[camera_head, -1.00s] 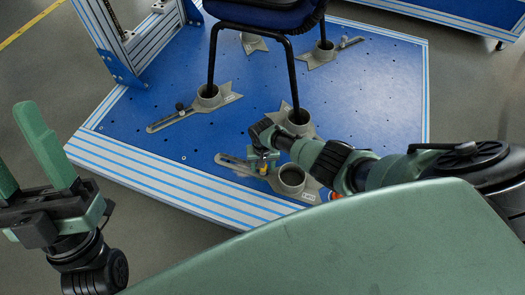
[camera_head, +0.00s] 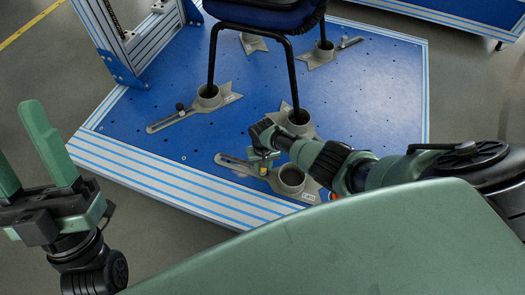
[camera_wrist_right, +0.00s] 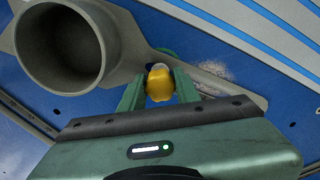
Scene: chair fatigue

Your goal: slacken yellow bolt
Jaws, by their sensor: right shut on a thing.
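The yellow bolt (camera_wrist_right: 160,84) is a rounded yellow knob between the two green fingers of my right gripper (camera_wrist_right: 158,90) in the right wrist view. The right gripper is shut on it. In the head view my right gripper (camera_head: 264,160) reaches in from the right, over the slotted arm of a grey clamp (camera_head: 231,162). The clamp's round cup (camera_head: 291,180) is beside the gripper and looks empty; it also shows large in the right wrist view (camera_wrist_right: 110,32). My left gripper (camera_head: 38,160) is open and empty, off the platform at the left.
The blue platform (camera_head: 375,95) has a striped metal edge. A dark chair (camera_head: 268,14) stands on it with its legs in other grey cup clamps (camera_head: 209,97). A blue-footed metal frame (camera_head: 124,62) rises at the upper left.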

